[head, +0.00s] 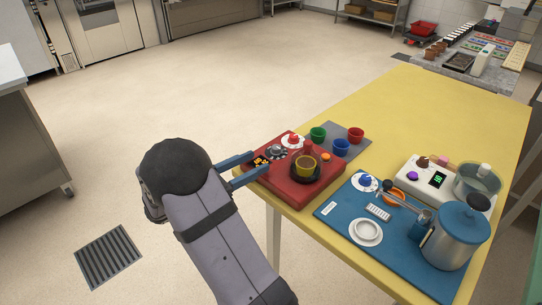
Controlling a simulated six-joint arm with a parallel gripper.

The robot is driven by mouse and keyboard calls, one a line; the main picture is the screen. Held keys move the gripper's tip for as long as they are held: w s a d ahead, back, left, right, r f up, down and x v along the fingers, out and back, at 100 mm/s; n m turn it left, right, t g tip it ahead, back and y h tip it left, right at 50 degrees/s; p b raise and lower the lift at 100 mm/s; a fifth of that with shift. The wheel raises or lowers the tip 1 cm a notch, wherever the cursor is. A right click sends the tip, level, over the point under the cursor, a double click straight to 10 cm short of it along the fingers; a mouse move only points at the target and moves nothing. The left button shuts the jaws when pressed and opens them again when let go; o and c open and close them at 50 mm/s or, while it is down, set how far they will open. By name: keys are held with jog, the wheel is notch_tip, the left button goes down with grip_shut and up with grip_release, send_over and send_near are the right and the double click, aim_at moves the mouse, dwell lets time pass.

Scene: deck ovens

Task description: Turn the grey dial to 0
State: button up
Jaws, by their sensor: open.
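A grey dial (277,151) sits on top of a red box (304,193), near its left back part. It is small here, and its pointer and marks cannot be read. My gripper (260,163) reaches in from the left with its two blue fingers apart. The fingertips are over or beside the left edge of the red box, just left of the grey dial. Nothing shows held between them. I cannot tell whether they touch the box.
A red dial (293,140) with a white ring and a brown-yellow pot (306,166) are also on the red box. Green, blue and red cups stand behind. A blue mat (334,218) with a kettle (455,238) lies right. The yellow table (420,110) is clear farther back.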

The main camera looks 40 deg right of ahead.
aim_at(273, 149)
jog(key=shift+w+d+f+t, duration=0.1)
jog(key=shift+w+d+t, duration=0.2)
jog(key=shift+w+d, duration=0.25)
jog(key=shift+s+d, duration=0.2)
jog(key=shift+d, duration=1.6)
jog(key=shift+s+d, duration=0.15)
jog(key=shift+d, duration=1.65)
jog(key=c, duration=1)
